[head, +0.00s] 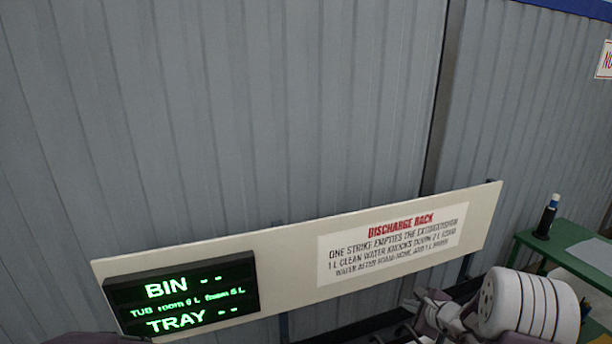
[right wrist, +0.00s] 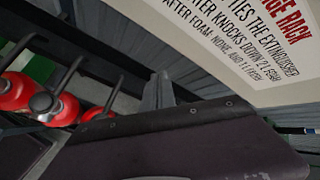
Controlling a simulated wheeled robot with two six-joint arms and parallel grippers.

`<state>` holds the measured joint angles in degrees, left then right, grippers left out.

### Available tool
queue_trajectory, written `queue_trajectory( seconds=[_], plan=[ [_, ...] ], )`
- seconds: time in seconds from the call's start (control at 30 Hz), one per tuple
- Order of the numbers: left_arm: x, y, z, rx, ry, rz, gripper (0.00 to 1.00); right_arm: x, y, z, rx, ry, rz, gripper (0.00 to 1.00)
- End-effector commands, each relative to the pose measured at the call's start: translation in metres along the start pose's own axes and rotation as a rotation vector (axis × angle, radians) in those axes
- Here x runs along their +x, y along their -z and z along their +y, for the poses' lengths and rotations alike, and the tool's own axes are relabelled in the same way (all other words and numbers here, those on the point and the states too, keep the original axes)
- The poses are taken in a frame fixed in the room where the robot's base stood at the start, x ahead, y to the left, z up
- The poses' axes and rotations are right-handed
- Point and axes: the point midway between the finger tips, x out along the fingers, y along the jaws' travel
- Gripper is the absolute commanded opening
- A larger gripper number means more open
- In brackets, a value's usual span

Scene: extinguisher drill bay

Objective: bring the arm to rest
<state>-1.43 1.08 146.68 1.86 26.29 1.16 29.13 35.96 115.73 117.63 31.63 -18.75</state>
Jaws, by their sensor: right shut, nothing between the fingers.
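My right gripper (head: 424,300) is at the lower right of the head view, in front of the lower edge of the sign board. Its fingers are shut with nothing between them. In the right wrist view its grey fingers (right wrist: 157,92) show pressed together at the centre, pointing toward the rack below the board. My right arm's white, ribbed joint shows beside it in the head view. A dark part at the bottom left edge seems to be my left arm; its gripper is not seen.
A cream board (head: 290,247) carries discharge rack text and a lit BIN/TRAY display (head: 182,293). Red extinguishers (right wrist: 48,103) hang below it in the wrist view. A green table (head: 562,256) with a dark bottle (head: 547,218) stands at right. A grey corrugated wall (head: 230,110) is behind.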

Motion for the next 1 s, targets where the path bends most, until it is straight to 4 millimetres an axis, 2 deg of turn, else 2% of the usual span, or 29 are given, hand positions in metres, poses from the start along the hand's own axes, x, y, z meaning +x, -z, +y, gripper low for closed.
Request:
queue_trajectory(
  seconds=[0.03, 0.1, 0.17, 0.2, 0.27, 0.3, 0.37, 0.4, 0.5, 0.6, 0.7, 1.0],
  plan=[
    [0.0, 0.0, 0.0, 0.0, 0.0, 0.0, 0.5, -0.007, -0.05, 0.014, -0.138, -0.046, -0.068, 0.0],
    [0.0, 0.0, 0.0, 0.0, 0.0, 0.0, 0.5, -0.024, -0.105, 0.048, -0.358, -0.139, -0.156, 0.0],
    [0.0, 0.0, 0.0, 0.0, 0.0, 0.0, 0.5, -0.045, -0.14, 0.087, -0.57, -0.232, -0.229, 0.0],
    [0.0, 0.0, 0.0, 0.0, 0.0, 0.0, 0.5, -0.063, -0.157, 0.117, -0.73, -0.301, -0.274, 0.0],
    [0.0, 0.0, 0.0, 0.0, 0.0, 0.0, 0.5, -0.09, -0.166, 0.158, -0.968, -0.401, -0.33, 0.0],
    [0.0, 0.0, 0.0, 0.0, 0.0, 0.0, 0.5, -0.108, -0.164, 0.181, -1.118, -0.463, -0.357, 0.0],
    [0.0, 0.0, 0.0, 0.0, 0.0, 0.0, 0.5, -0.132, -0.151, 0.208, -1.334, -0.55, -0.384, 0.0],
    [0.0, 0.0, 0.0, 0.0, 0.0, 0.0, 0.5, -0.145, -0.138, 0.221, -1.467, -0.604, -0.392, 0.0],
    [0.0, 0.0, 0.0, 0.0, 0.0, 0.0, 0.5, -0.168, -0.1, 0.236, -1.724, -0.722, -0.387, 0.0],
    [0.0, 0.0, 0.0, 0.0, 0.0, 0.0, 0.5, -0.179, -0.067, 0.24, -1.88, -0.82, -0.374, 0.0],
    [0.0, 0.0, 0.0, 0.0, 0.0, 0.0, 0.5, -0.182, -0.052, 0.238, -1.963, -0.864, -0.361, 0.0],
    [0.0, 0.0, 0.0, 0.0, 0.0, 0.0, 0.5, -0.181, -0.05, 0.235, -1.957, -0.867, -0.34, 0.0]
  ],
)
